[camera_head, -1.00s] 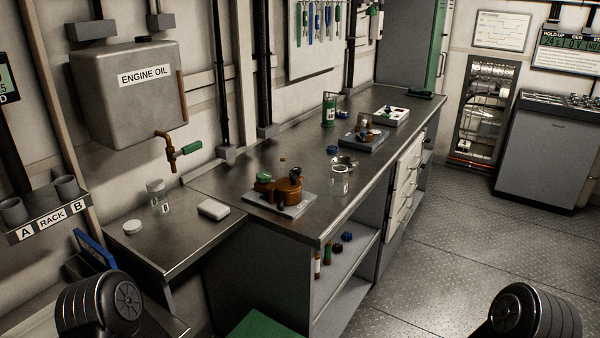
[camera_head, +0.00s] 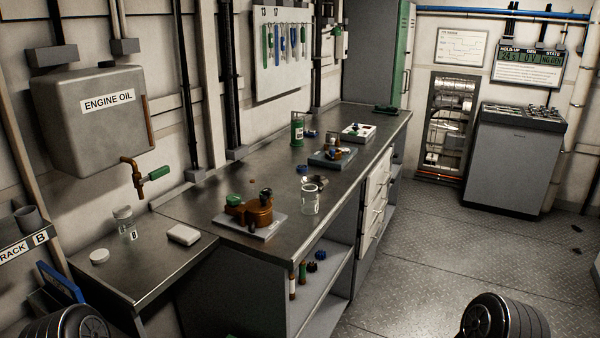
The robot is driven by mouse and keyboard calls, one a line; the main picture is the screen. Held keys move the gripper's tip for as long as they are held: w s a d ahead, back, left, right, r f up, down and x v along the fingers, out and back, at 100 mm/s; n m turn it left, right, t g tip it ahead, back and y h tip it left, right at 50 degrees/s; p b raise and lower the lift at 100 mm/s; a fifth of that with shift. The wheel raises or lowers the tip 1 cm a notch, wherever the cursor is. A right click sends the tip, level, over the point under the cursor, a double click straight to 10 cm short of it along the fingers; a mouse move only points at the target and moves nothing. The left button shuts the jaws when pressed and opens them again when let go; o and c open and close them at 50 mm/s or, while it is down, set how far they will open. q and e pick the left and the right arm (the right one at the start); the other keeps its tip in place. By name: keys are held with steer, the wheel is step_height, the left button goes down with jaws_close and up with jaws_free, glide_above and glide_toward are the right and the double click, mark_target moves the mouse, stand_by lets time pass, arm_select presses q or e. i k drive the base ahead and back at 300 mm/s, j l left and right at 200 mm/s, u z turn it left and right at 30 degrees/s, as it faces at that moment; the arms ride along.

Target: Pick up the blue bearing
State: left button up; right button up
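No object is clearly recognizable as the blue bearing at this size. A small blue item (camera_head: 302,170) sits on the steel workbench (camera_head: 345,180), just behind a glass jar (camera_head: 311,200). A darker blue round item (camera_head: 319,254) lies on the shelf under the bench, beside some small tubes. Another small dark blue part (camera_head: 332,134) is at the fixture farther back on the bench. I cannot tell which of these is the bearing. Black rounded parts of my arms show at the bottom left and bottom right. Neither gripper is in view.
A brown pump-like assembly (camera_head: 249,210) on a plate stands at the bench's near end. An engine oil tank (camera_head: 90,120) hangs left. The floor (camera_head: 440,260) right of the bench is clear.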

mark_target(301, 168)
steer(key=i+l+z, duration=0.15)
steer(key=i+l, duration=0.35)
steer(key=l, duration=0.4)
steer(key=i+l+z, duration=0.15)
steer(key=i+l, duration=0.45)
steer(key=l, duration=0.2)
steer(key=i+l+z, duration=0.15)
steer(key=i+l, duration=0.45)
steer(key=l, duration=0.15)
